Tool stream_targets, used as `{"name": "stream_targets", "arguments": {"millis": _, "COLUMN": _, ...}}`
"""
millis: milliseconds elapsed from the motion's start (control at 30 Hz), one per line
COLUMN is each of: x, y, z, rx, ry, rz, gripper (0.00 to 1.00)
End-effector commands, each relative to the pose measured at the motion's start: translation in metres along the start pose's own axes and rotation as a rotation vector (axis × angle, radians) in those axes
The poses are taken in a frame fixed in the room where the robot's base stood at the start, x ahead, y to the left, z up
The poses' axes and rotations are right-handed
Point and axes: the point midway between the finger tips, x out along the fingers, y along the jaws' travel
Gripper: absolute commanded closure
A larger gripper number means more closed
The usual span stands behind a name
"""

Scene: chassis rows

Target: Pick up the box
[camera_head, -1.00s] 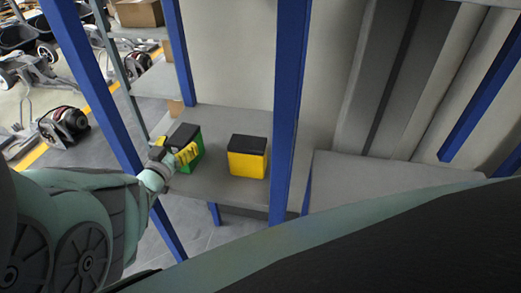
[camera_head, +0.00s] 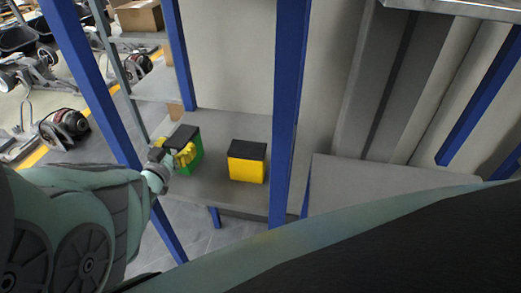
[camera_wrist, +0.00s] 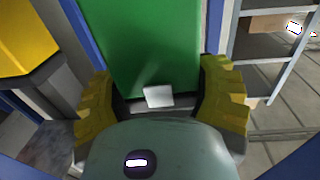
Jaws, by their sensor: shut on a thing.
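A green box with a black lid (camera_head: 186,149) stands on the grey shelf (camera_head: 225,196), at the left, in the head view. Its green face (camera_wrist: 145,50) fills the upper middle of the wrist view. My gripper (camera_head: 185,155) has yellow fingers and is shut on the green box. In the wrist view my gripper (camera_wrist: 162,95) has one finger on each side of the box. A yellow box with a black lid (camera_head: 247,167) stands to the right on the same shelf. I cannot tell whether the green box touches the shelf.
Blue posts (camera_head: 287,100) stand at the shelf's front right and left (camera_head: 95,85), close to my arm. A lower grey surface (camera_head: 365,190) lies right of the shelf. A cardboard box (camera_head: 140,15) sits on a rack behind. Machines (camera_head: 64,127) stand on the floor at left.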

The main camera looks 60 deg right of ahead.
Motion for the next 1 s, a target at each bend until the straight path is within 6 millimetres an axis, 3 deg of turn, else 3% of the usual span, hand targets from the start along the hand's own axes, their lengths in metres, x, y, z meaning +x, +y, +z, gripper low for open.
{"name": "stream_targets", "arguments": {"millis": 33, "x": 0.003, "y": 0.002, "z": -0.019, "rx": 0.000, "ry": 0.005, "rz": 0.004, "gripper": 0.78}}
{"name": "stream_targets", "arguments": {"millis": 367, "x": 0.004, "y": 0.001, "z": -0.067, "rx": 0.004, "ry": 0.008, "rz": 0.004, "gripper": 0.78}}
{"name": "stream_targets", "arguments": {"millis": 633, "x": 0.004, "y": 0.001, "z": -0.120, "rx": 0.001, "ry": 0.012, "rz": 0.001, "gripper": 0.78}}
{"name": "stream_targets", "arguments": {"millis": 1000, "x": 0.003, "y": 0.002, "z": -0.159, "rx": 0.001, "ry": 0.007, "rz": 0.004, "gripper": 0.78}}
